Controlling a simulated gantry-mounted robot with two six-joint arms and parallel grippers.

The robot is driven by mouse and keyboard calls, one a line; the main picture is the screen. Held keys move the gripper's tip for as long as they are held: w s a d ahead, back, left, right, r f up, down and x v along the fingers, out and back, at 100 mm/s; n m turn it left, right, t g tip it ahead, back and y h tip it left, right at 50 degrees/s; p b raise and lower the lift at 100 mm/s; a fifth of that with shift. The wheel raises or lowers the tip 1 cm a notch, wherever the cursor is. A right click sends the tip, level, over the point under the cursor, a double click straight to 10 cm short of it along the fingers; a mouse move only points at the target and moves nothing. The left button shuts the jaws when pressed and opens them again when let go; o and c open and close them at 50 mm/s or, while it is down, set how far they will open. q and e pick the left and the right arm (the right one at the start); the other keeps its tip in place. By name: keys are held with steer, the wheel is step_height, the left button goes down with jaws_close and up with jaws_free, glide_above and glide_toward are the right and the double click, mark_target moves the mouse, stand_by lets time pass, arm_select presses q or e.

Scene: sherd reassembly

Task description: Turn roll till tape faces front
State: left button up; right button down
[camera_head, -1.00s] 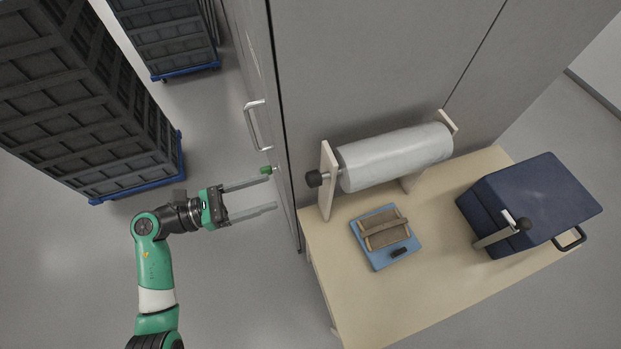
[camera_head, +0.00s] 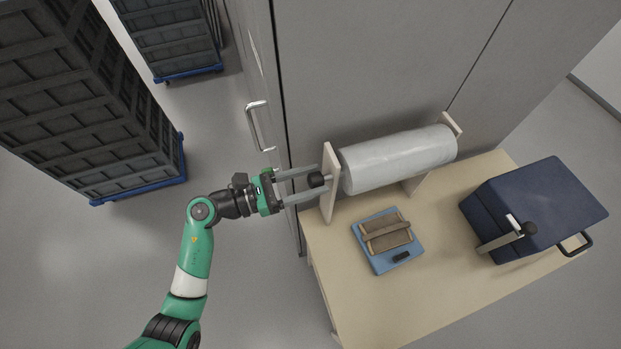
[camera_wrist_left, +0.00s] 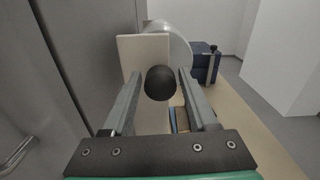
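A large pale roll (camera_head: 398,158) lies sideways between two upright boards on the table; I cannot make out any tape on it. A round black knob (camera_head: 316,180) sticks out at the left end of its axle, outside the left board (camera_head: 330,184). My left gripper (camera_head: 318,183) is open, with one finger on each side of the knob. In the left wrist view the knob (camera_wrist_left: 160,83) sits between the fingertips (camera_wrist_left: 161,82), with small gaps showing on both sides. The roll (camera_wrist_left: 170,42) shows behind the board there. My right gripper is not in view.
The table (camera_head: 400,310) holds a blue tray (camera_head: 376,262) with a brown block and a small black item. A dark blue box (camera_head: 535,205) with a black-knobbed lever stands at the right. A grey cabinet (camera_head: 380,60) rises behind. Stacked dark crates (camera_head: 80,110) stand at left.

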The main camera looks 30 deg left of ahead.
arm_select(q)
jaws_close()
